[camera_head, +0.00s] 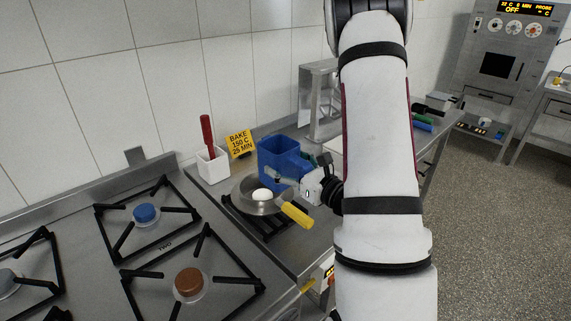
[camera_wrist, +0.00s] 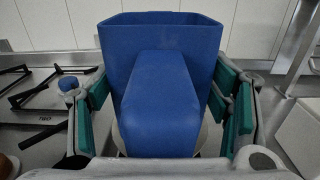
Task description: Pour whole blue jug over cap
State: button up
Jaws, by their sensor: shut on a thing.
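The blue jug (camera_head: 279,152) is upright behind the pan; I cannot tell if its base touches the counter. My gripper (camera_head: 291,175) is shut on it from the right. In the wrist view the jug (camera_wrist: 160,100) fills the middle, its handle toward the camera between the green-padded fingers (camera_wrist: 160,110). Its inside is hidden. A blue burner cap (camera_head: 146,213) and a copper-brown cap (camera_head: 188,282) sit on the stove at left. The blue cap also shows in the wrist view (camera_wrist: 69,84). A grey cap (camera_head: 8,284) is at the far left edge.
A grey pan (camera_head: 247,202) with a white egg (camera_head: 262,195) and yellow handle (camera_head: 296,215) sits on a black rack beside the jug. A white pot (camera_head: 213,166) with a red-handled tool and a yellow bake sign (camera_head: 240,142) stand behind. Black grates surround the burner caps.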

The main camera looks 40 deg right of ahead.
aim_at(288, 186)
jog(key=shift+s+f+g, duration=0.2)
jog(key=shift+f+g, duration=0.2)
jog(key=shift+f, duration=0.5)
jog(key=shift+s+f+g, duration=0.15)
jog(key=shift+f+g, duration=0.25)
jog(key=shift+f, duration=0.45)
jog(key=shift+r, duration=0.1)
jog(key=shift+s+r+g+p, duration=0.15)
jog(key=shift+s+g+p, duration=0.1)
jog(key=shift+g+p, duration=0.65)
jog(key=shift+s+r+g+p, duration=0.1)
jog(key=shift+r+g+p, duration=0.2)
jog(key=shift+g+p, duration=0.5)
jog(key=shift+r+g, duration=0.3)
jog(key=shift+g, duration=1.4)
jog(key=shift+w+g, duration=0.35)
jog(key=shift+g, duration=0.75)
